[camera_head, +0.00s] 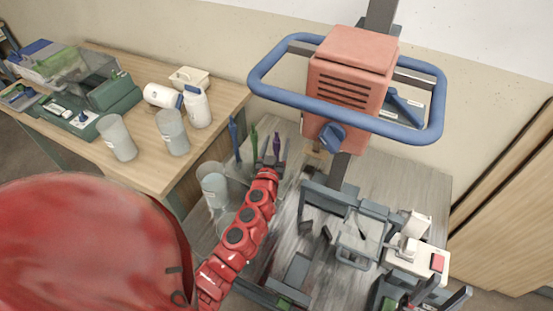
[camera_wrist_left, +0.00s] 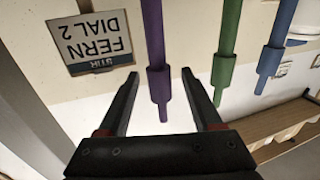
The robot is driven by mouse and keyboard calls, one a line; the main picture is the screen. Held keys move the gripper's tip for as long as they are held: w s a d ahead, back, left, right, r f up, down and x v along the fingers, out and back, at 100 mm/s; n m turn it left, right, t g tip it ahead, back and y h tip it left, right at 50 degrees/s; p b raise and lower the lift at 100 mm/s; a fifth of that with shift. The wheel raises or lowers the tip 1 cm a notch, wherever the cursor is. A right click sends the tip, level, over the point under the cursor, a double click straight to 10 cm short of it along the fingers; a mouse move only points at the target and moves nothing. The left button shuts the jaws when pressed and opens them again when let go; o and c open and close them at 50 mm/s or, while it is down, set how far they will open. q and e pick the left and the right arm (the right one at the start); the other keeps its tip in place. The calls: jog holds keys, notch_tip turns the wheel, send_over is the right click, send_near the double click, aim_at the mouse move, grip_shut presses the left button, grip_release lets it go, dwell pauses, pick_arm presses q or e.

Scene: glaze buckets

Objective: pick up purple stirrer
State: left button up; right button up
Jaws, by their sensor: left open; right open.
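The purple stirrer (camera_head: 276,146) hangs upright at the back of the bench, right of a green stirrer (camera_head: 254,141) and a blue stirrer (camera_head: 235,138). In the left wrist view the purple stirrer (camera_wrist_left: 157,55) shows between the two fingers of my left gripper (camera_wrist_left: 160,78), with gaps on both sides. My left gripper (camera_head: 269,163) is open and holds nothing. The head view shows it at the stirrer's lower part. My right gripper (camera_head: 443,292) is open at the lower right, partly cut off by the frame edge.
A sign (camera_wrist_left: 97,42) reading "STIR FERN DIAL 2" is upside down in the wrist view. The orange mixer head (camera_head: 350,75) with its blue ring handle stands right of the stirrers. A translucent bucket (camera_head: 214,188) stands left of my left arm. The green stirrer (camera_wrist_left: 228,45) hangs close beside the gripper.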

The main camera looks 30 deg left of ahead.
pick_arm(q)
jog(key=x, duration=0.3)
grip_shut()
dwell(0.4)
